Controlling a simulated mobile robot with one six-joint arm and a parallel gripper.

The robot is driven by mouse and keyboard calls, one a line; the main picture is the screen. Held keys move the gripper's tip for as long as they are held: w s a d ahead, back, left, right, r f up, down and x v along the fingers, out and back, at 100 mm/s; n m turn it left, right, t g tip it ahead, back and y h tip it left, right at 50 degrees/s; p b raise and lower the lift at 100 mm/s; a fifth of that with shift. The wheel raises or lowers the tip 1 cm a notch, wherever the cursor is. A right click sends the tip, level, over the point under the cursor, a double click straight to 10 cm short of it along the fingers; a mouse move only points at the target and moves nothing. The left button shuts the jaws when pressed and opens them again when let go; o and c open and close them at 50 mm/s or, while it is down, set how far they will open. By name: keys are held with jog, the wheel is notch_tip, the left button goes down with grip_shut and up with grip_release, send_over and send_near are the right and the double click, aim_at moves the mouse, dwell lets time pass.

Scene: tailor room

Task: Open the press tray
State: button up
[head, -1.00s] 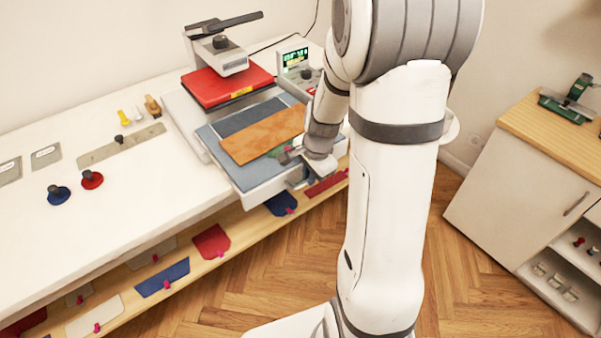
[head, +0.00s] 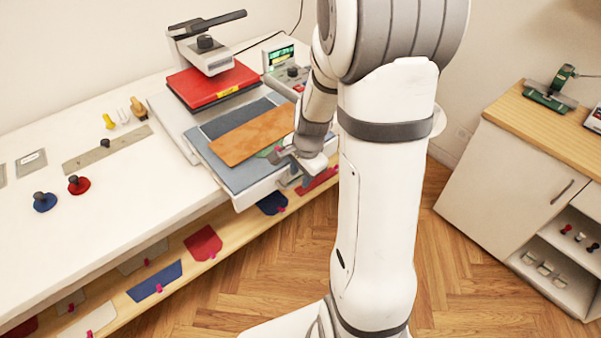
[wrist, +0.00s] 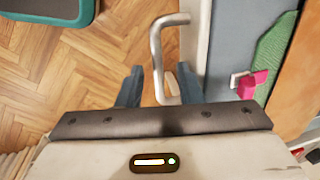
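The press tray (head: 236,178) is a pale tray with a blue-grey pad, in front of the red platen (head: 213,88) of the heat press. A brown leather-like sheet (head: 250,136) lies across it, partly over a green piece. In the wrist view the tray's bent metal handle (wrist: 157,50) stands out from its pale edge. My gripper (wrist: 158,85) has its two blue-grey fingers apart, one on each side of the handle bar, with a gap visible. In the head view my gripper (head: 287,153) is at the tray's front right corner.
The control box (head: 283,72) stands right of the press. Red (head: 78,185) and blue (head: 44,202) knobbed tools lie on the white bench at left. A shelf (head: 225,227) with coloured pieces runs below. A wood-topped cabinet (head: 510,170) stands right, with clear floor between.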

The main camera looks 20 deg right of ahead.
jog(key=shift+r, duration=0.1)
notch_tip(320, 180, up, 8)
jog(key=s, duration=0.1)
jog(key=shift+s+d+f, duration=0.15)
jog(key=shift+d+f, duration=0.1)
dwell(0.3)
jog(key=s+a+r+n, duration=0.3)
jog(key=s+r+n, duration=0.1)
jog(key=s+n, duration=0.3)
jog(key=s+a+r+n+t, duration=0.1)
jog(key=s+a+r+n, duration=0.3)
jog(key=s+n, duration=0.3)
jog(key=shift+s+r+h, duration=0.25)
jog(key=shift+s+h, duration=0.05)
jog(key=shift+s, duration=0.05)
